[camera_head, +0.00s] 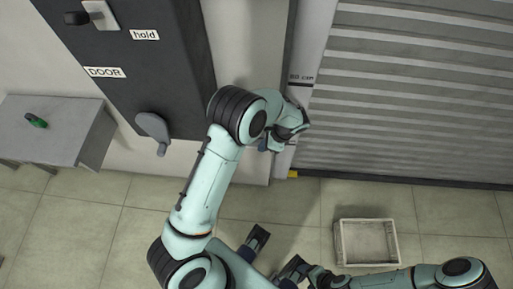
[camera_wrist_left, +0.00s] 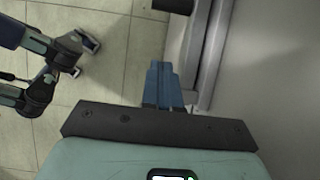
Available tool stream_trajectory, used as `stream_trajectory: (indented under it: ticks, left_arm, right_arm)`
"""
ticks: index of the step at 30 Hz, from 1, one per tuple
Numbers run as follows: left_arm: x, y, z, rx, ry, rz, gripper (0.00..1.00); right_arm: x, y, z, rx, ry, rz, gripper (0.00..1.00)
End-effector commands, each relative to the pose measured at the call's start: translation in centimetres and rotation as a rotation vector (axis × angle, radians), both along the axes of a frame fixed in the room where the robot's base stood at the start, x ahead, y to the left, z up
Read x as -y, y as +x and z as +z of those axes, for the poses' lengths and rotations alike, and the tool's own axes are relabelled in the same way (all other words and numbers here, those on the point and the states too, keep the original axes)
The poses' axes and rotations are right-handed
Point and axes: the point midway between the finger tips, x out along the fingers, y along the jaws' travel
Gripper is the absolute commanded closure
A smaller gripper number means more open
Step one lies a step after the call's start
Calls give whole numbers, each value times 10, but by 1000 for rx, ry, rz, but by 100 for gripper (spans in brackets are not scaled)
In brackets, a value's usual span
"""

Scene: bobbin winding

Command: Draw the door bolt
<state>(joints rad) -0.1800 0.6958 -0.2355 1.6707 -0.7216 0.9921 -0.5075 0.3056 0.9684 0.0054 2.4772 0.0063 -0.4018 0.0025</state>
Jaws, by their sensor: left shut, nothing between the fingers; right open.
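The roller shutter door (camera_head: 415,95) stands at the right in the head view, with a pale upright post (camera_head: 308,50) along its left edge. My left gripper (camera_head: 268,143) is at this post, low down, and partly hidden by its own wrist. In the left wrist view its blue fingers (camera_wrist_left: 163,80) are together and empty, beside a pale upright rail (camera_wrist_left: 208,60). A black cylindrical piece (camera_wrist_left: 173,5) is cut off at the top, ahead of the fingers and apart from them; I cannot tell if it is the bolt. My right gripper (camera_head: 275,253) is open and empty above the floor.
A dark panel (camera_head: 140,60) with "DOOR" and "hold" labels carries a grey lever (camera_head: 152,125) and a switch (camera_head: 100,14). A grey bench (camera_head: 62,142) with a green item (camera_head: 37,121) is at the left. An open crate (camera_head: 393,250) is on the floor.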

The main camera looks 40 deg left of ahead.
Motion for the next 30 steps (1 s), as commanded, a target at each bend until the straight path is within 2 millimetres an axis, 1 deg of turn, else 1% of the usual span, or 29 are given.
stream_trajectory:
  ticks: [1, 3, 6, 10, 15, 30]
  left_arm:
    - [4, 3, 12, 3, -1, 0, 100]
    - [10, 7, 24, 3, -1, 0, 100]
    - [16, 10, 38, 2, -1, 0, 100]
    - [21, 13, 49, 1, -1, 0, 100]
    - [22, 14, 52, 0, -1, 0, 100]
    - [22, 14, 52, 0, -1, 0, 100]
  right_arm:
    - [0, -1, 2, -4, 1, 1, 31]
    - [-1, -2, 3, -6, 3, 3, 31]
    - [-1, -2, 4, -8, 2, 3, 31]
    - [0, -3, 5, -10, 2, 3, 31]
    - [0, -3, 5, -10, 2, 3, 31]
    - [0, -3, 5, -10, 2, 3, 31]
